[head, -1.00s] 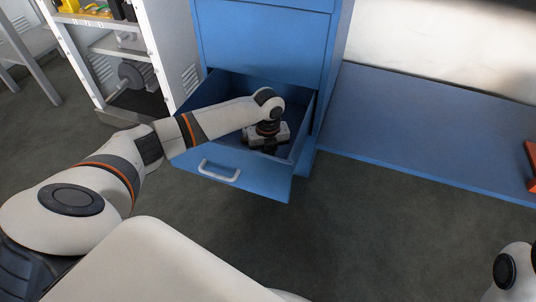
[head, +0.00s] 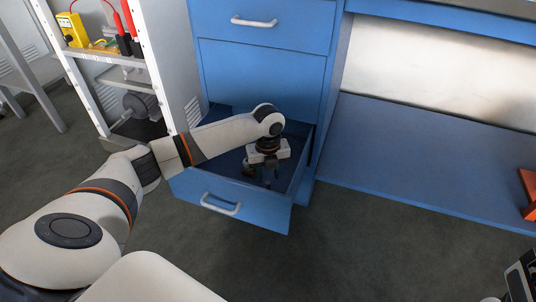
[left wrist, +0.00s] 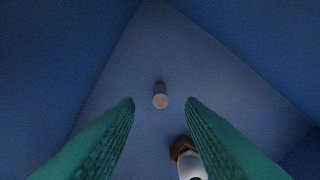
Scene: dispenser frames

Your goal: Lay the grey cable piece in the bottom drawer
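The bottom drawer (head: 192,191) of the blue cabinet is pulled open. My left gripper (head: 268,183) points down into it near its right side. In the left wrist view its two green fingers (left wrist: 160,103) are apart with nothing gripped. The grey cable piece (left wrist: 160,96), a small grey cylinder with a pinkish end face, is on the drawer floor beyond the fingertips, in line with the gap. It does not show clearly in the head view. Part of my right arm's end shows at the lower right edge of the head view; its fingers cannot be made out.
A brown and white object (left wrist: 187,158) shows by the right finger in the left wrist view; what it is I cannot tell. Closed drawers (head: 262,75) stand above. A shelf unit (head: 150,70) is at left, a low blue shelf (head: 420,185) at right with an orange-red object (head: 529,190).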

